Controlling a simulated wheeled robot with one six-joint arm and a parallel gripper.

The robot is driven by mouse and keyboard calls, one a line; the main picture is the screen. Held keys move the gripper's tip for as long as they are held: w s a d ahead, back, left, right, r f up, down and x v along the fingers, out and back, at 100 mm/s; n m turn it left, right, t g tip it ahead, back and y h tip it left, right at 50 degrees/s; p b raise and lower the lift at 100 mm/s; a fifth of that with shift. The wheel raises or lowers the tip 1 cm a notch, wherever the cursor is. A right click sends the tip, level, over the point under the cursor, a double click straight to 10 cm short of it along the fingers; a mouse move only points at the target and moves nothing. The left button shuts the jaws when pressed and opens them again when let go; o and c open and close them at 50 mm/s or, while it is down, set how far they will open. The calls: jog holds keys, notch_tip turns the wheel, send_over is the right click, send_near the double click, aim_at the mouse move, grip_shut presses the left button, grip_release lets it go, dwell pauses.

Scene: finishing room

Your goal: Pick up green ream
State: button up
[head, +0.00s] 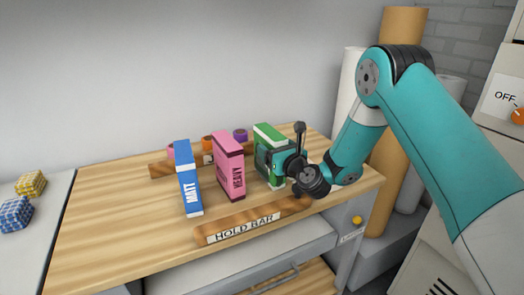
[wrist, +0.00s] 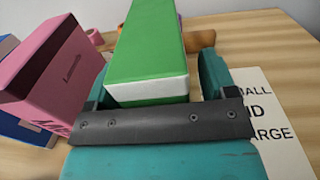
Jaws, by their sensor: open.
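The green ream (head: 266,134), a green and white box, stands upright on the wooden bench at the right. It also fills the middle of the wrist view (wrist: 148,52). My gripper (head: 268,160) is at the front of the green ream, partly hiding it in the head view. In the wrist view my gripper (wrist: 152,88) is open, with one finger on each side of the ream. The right finger shows a gap to it. The left finger is mostly hidden, so I cannot tell whether it touches.
A pink ream marked HEAVY (head: 229,168) stands close left of the green one, and a blue ream marked MATT (head: 188,180) further left. A hold bar (head: 245,222) lies along the bench front. Several colored rolls sit behind. The bench's left part is clear.

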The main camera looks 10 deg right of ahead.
jog(key=shift+w, duration=0.1)
grip_shut()
jog(key=shift+r, duration=0.15)
